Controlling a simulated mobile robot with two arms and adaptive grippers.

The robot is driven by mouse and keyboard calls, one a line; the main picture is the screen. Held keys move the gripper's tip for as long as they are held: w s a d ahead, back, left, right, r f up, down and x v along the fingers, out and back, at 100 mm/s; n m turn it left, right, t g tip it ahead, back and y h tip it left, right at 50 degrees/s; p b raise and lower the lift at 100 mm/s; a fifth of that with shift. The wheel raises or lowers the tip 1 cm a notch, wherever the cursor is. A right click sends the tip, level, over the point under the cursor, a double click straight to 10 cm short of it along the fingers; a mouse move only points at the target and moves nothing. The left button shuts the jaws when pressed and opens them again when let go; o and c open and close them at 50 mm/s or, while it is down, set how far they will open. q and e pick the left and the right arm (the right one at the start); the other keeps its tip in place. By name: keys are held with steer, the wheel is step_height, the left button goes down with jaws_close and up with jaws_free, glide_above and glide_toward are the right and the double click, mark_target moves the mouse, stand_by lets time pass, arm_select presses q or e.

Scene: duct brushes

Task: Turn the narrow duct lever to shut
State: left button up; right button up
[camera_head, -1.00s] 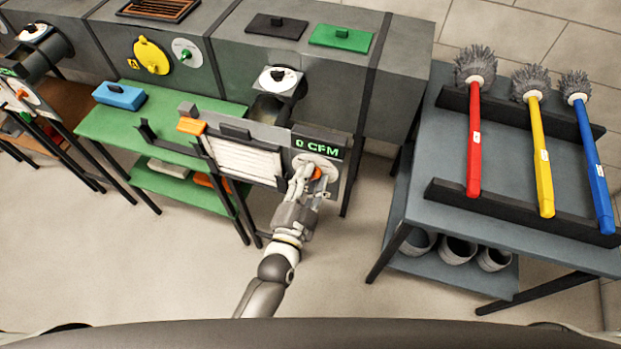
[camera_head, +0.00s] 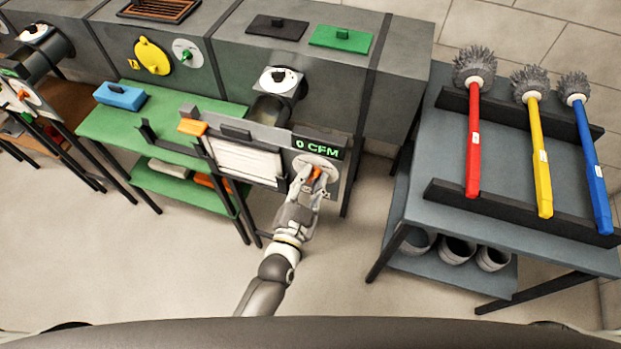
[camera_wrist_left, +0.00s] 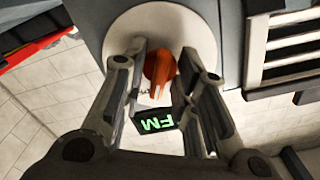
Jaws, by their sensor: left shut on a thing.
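The orange lever (camera_head: 317,172) sits on a round pale dial (camera_head: 308,161) on the panel at the end of the narrow duct. The lever also shows in the left wrist view (camera_wrist_left: 159,70), in front of the white dial (camera_wrist_left: 126,38). My left gripper (camera_head: 312,179) is shut on the lever, with a finger on each side of it. The fingers hide part of the dial. Beside the dial is a white slatted louver (camera_head: 243,160). The green display (camera_head: 318,146) above the dial reads 0 CFM. My right gripper is not in view.
A green bench (camera_head: 105,124) holds a blue block (camera_head: 119,95) at the left. A grey table (camera_head: 420,216) at the right carries red, yellow and blue-handled brushes (camera_head: 473,140). The floor between them is clear.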

arm_select(q)
steer(key=n, duration=0.3)
steer(key=shift+n, duration=0.4)
steer(key=n, duration=0.3)
steer(key=shift+n, duration=0.3)
steer(key=n, duration=0.4)
steer(key=shift+n, duration=1.7)
steer(key=o, duration=0.7)
steer(key=shift+c, duration=0.2)
